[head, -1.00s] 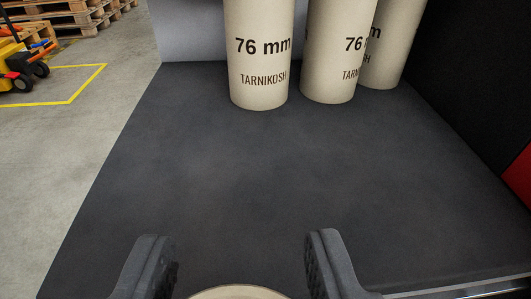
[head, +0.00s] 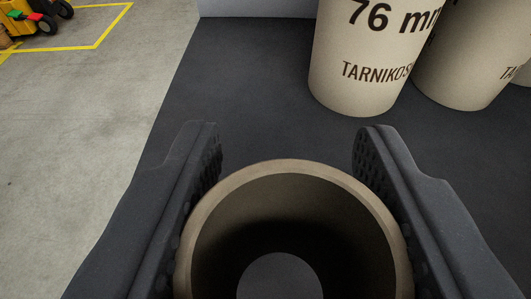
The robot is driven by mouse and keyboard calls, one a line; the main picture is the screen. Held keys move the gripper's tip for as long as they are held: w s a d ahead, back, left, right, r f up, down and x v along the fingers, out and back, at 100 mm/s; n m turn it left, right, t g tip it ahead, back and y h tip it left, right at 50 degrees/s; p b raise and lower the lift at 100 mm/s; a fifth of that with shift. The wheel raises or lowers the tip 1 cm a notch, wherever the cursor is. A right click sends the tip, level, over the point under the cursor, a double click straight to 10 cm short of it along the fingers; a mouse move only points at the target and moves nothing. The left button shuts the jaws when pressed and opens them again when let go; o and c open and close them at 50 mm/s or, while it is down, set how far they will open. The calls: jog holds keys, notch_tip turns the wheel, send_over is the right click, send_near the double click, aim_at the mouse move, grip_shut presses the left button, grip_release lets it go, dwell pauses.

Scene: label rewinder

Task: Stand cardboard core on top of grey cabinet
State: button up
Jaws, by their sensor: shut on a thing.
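A cardboard core (head: 292,190) stands between the two dark fingers of my gripper (head: 286,140) in the head view. I look down into its open end, with a tan rim and a grey disc showing through the bore. The fingers press on its left and right sides. Its lower end is hidden, so I cannot tell whether it touches the dark grey flat top (head: 255,80) below. I cannot tell for sure whether this top is the grey cabinet's.
Several other cores stand upright on the dark top; the nearest one (head: 365,60), marked 76 mm, is just beyond my right finger. Concrete floor (head: 90,130) lies past the left edge. A yellow cart (head: 22,18) and floor line show at upper left.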

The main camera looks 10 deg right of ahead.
aim_at(308, 234)
jog(key=shift+d+f+b, duration=0.25)
jog(key=shift+f+b, duration=0.55)
jog(key=shift+f, duration=0.1)
jog(key=shift+d+f+b, duration=0.2)
jog(key=shift+f+b, duration=0.55)
jog(key=shift+f, duration=0.1)
jog(key=shift+r, duration=0.1)
jog(key=o, duration=0.9)
jog(key=shift+o, duration=0.2)
jog(key=shift+s+a+r, duration=0.15)
jog(key=shift+s+r, duration=0.05)
jog(key=shift+s, duration=0.35)
jog(key=p+v, duration=0.2)
jog(key=v, duration=0.9)
jog(key=shift+p, duration=0.3)
